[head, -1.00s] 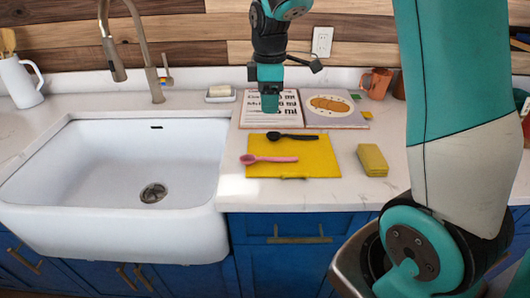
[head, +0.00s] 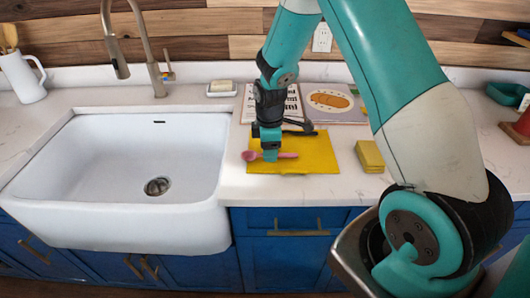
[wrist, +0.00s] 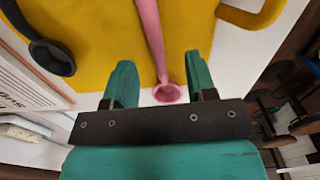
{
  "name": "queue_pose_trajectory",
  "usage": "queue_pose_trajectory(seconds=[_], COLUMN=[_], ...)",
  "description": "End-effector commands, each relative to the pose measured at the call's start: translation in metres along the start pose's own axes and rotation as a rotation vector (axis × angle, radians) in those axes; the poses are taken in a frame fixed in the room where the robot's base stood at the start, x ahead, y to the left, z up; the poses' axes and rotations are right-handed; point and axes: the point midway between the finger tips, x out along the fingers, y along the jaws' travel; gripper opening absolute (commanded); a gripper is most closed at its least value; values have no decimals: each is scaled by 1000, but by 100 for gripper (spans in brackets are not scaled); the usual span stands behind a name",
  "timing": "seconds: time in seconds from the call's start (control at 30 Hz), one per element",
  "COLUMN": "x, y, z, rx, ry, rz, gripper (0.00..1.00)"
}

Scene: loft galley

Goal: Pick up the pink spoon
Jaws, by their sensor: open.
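The pink spoon (head: 287,155) lies on a yellow mat or board (head: 322,160), with its bowl to the left in the head view. My gripper (head: 270,157) points down over the spoon near its bowl end and hides part of it. In the wrist view my gripper (wrist: 162,78) is open, and the pink spoon (wrist: 150,35) shows between its two fingers without visible contact. The spoon's bowl is close to the gripper's palm in that picture. The height of the fingertips above the mat is hard to tell.
A black spoon (head: 302,132) lies behind the pink one, close to my gripper; its bowl shows in the wrist view (wrist: 50,57). A yellow sponge-like block (head: 369,156) stands right of the mat. An open book (head: 335,103) lies behind. A white sink (head: 125,160) is left.

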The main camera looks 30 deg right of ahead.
Motion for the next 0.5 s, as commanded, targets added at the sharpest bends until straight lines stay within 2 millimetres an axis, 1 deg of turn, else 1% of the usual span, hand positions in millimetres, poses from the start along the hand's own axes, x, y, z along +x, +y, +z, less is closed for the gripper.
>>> queue_pose_trajectory(seconds=[0.03,0.13,0.37,0.4,0.47,0.5], x=[6,13,15,15,15,15], y=[0,0,1,1,1,1], z=[0,0,0,0,0,0], rx=[0,0,0,1,0,0], ry=[-1,0,1,1,1,1], rz=[-1,0,2,2,2,2], gripper=[51,51,51,42,28,19])
